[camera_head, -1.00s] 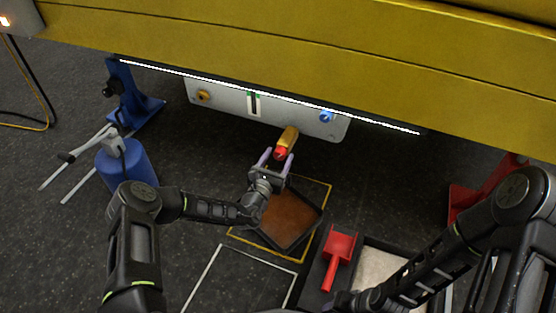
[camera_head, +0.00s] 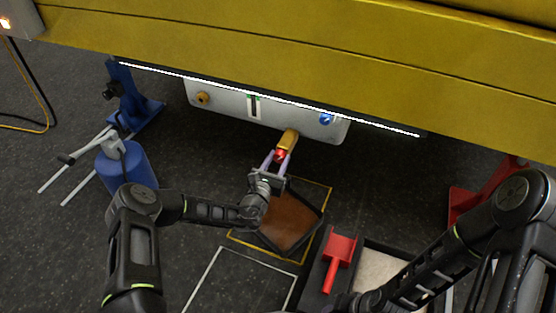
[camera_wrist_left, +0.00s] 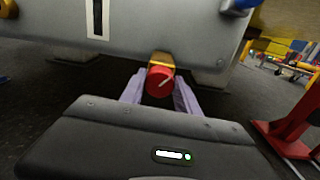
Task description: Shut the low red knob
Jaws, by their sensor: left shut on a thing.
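The low red knob (camera_head: 280,155) sits at the end of a brass-coloured fitting (camera_head: 288,140) that sticks out below the grey panel (camera_head: 225,106). My left gripper (camera_head: 280,158) has its two pale fingers on either side of the knob and is shut on it. In the left wrist view the knob (camera_wrist_left: 159,82) shows between the fingers, with a white line slanting across its face. My right arm comes in from the right of the head view, and its gripper is not clearly visible.
The panel also carries an orange knob (camera_head: 202,97) and a blue knob (camera_head: 326,118). A tray of brown liquid (camera_head: 288,222) stands on the floor below the fitting. A red scoop (camera_head: 339,255) lies to its right. A yellow boom (camera_head: 300,60) hangs above.

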